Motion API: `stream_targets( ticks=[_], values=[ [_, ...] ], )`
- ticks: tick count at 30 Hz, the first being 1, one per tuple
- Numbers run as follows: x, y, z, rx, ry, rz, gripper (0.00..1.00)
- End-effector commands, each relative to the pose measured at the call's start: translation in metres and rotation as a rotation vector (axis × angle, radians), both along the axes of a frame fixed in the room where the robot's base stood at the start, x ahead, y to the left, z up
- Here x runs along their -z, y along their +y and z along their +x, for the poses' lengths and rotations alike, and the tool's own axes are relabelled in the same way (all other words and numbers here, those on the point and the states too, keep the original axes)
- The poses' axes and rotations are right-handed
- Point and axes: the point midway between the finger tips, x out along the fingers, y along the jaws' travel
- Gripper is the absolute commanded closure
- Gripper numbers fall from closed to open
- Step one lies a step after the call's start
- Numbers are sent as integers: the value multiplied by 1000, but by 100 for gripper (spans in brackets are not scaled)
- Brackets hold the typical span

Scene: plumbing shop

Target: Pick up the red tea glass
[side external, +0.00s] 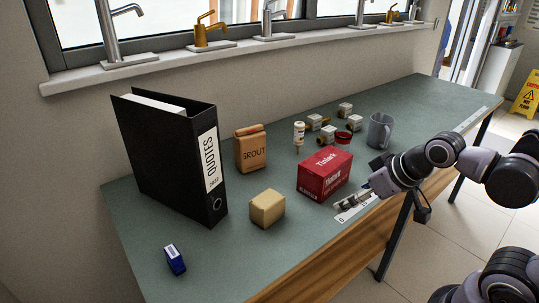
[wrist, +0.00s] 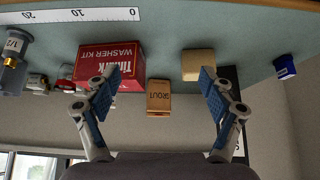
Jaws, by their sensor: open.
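A small red, round-rimmed thing (side external: 343,138), which may be the red tea glass, sits on the bench behind the red washer kit box (side external: 325,174). It is small and partly hidden by the box, so its full shape is unclear. In the wrist view, a bit of red (wrist: 65,85) shows beside the box (wrist: 111,66). My gripper (side external: 372,186) is over the bench's front edge, to the right of the box and apart from it. In the wrist view my gripper (wrist: 160,72) has its fingers spread wide with nothing held.
A grey mug (side external: 380,131) and several small pipe fittings (side external: 327,134) stand close around the red thing. A small bottle (side external: 299,133), grout bag (side external: 251,149), tan block (side external: 267,208), black binder (side external: 165,155) and blue box (side external: 175,260) are leftward. A ruler (side external: 352,208) lies at the front.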

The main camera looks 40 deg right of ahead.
Motion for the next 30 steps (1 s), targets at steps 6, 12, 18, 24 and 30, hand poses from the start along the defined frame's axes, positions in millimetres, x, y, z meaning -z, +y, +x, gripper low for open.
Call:
stream_targets(
  ticks=[6,12,18,24,30],
  values=[
    [0,0,0,-1,0,-1,17],
    [-15,-9,16,-64,26,-75,17],
    [-45,-37,59,-248,112,-271,17],
    [-64,-72,107,-457,224,-454,17],
    [-70,-112,155,-678,347,-604,17]
  ],
)
